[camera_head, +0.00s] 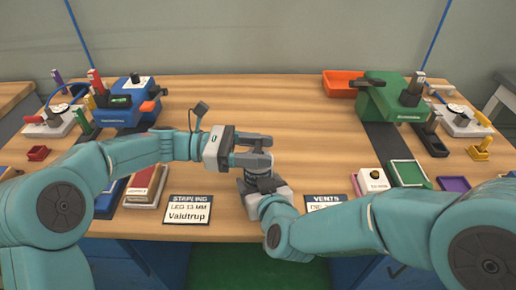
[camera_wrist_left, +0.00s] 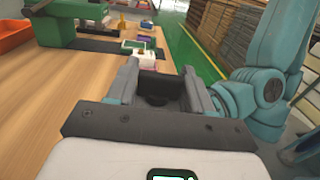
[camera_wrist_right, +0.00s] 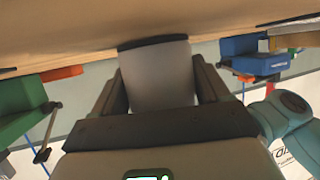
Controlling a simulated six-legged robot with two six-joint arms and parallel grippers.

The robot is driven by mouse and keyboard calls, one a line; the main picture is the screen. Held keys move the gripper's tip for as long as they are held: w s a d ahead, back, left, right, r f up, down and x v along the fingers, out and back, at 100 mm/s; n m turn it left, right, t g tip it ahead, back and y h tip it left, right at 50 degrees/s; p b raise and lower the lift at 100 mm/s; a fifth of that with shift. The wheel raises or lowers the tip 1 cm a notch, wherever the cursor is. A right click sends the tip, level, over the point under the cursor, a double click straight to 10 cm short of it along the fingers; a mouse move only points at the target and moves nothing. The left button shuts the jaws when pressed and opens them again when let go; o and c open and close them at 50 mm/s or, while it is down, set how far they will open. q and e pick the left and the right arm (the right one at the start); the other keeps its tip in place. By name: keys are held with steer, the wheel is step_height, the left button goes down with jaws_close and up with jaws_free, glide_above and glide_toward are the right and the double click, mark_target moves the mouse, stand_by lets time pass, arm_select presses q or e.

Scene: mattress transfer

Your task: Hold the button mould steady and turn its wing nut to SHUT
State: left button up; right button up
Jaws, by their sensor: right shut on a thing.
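The button mould (camera_head: 258,172) is a small grey upright piece near the table's front middle. My right gripper (camera_head: 264,189) is shut on its body from the front. In the right wrist view the grey mould body (camera_wrist_right: 160,75) fills the space between the fingers. My left gripper (camera_head: 262,150) reaches in from the left at the mould's top, one finger on each side. In the left wrist view its fingers (camera_wrist_left: 160,85) stand apart around a dark part. The wing nut cannot be made out clearly, and its position marks are hidden.
Label cards reading STAPLING (camera_head: 188,209) and VENTS (camera_head: 326,203) lie along the front edge. A blue machine (camera_head: 127,104) stands at left, a green machine (camera_head: 390,100) and an orange bin (camera_head: 343,84) at right. The table's middle behind the grippers is clear.

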arm_select(q)
steer(key=shift+c, duration=1.1)
steer(key=shift+m+g, duration=0.4)
steer(key=shift+g, duration=0.1)
steer(key=m+g, duration=0.1)
steer(key=g, duration=0.1)
steer(key=m+g+y, duration=0.1)
steer(key=m+g, duration=0.1)
steer(key=shift+w+g+y, duration=0.15)
steer(key=shift+g+y, duration=0.15)
steer(key=shift+m+g+y, duration=0.7)
steer(key=shift+m+g, duration=0.2)
steer(key=shift+g, duration=0.3)
steer(key=shift+m+g, duration=0.3)
steer(key=shift+g, duration=0.1)
steer(key=o, duration=1)
steer(key=shift+c, duration=0.2)
steer(key=shift+r+n+t, duration=0.1)
steer(key=shift+n+t, duration=0.3)
